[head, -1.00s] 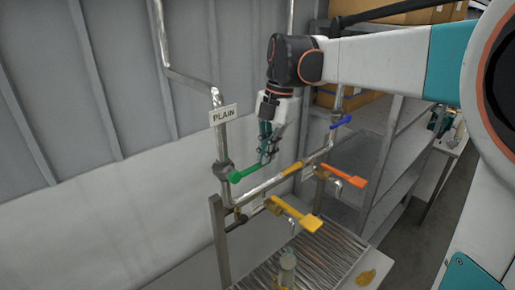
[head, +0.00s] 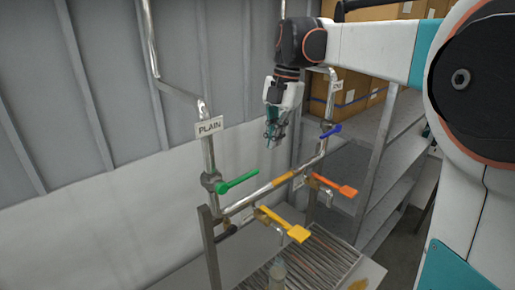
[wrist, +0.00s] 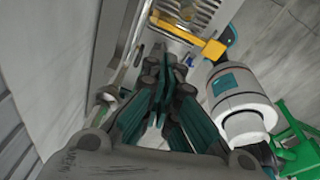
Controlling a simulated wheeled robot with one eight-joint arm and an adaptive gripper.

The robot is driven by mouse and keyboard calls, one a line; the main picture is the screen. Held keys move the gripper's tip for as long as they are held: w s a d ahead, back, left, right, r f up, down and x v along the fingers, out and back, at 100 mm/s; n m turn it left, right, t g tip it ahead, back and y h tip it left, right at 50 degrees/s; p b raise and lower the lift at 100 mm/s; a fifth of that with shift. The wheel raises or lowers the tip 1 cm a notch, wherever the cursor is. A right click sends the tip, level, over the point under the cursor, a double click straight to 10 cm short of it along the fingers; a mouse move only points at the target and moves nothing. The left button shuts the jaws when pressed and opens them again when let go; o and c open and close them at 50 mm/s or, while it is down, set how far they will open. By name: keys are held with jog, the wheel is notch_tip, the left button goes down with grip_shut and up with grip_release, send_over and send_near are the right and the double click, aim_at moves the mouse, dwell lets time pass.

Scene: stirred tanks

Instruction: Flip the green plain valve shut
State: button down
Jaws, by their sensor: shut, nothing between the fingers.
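The green valve handle (head: 238,182) sits on the metal pipe under the PLAIN sign (head: 209,127) in the head view. It sticks out to the right from its valve body, at an angle to the upright pipe. My gripper (head: 270,143) is shut and empty. In the picture it is above and right of the handle's free end, with a visible gap. In the wrist view the closed dark fingers of my gripper (wrist: 162,75) show at the middle. I cannot make out the green handle there.
Other levers are close by: blue (head: 331,131), orange (head: 340,188) and yellow (head: 290,226). The yellow lever also shows in the wrist view (wrist: 190,37). A slatted rack (head: 330,255) lies below. Metal shelves (head: 385,165) with boxes stand behind on the right.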

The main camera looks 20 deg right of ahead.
jog(key=d, duration=0.2)
jog(key=d+r, duration=0.1)
jog(key=shift+w+d, duration=0.25)
jog(key=shift+w+a, duration=0.1)
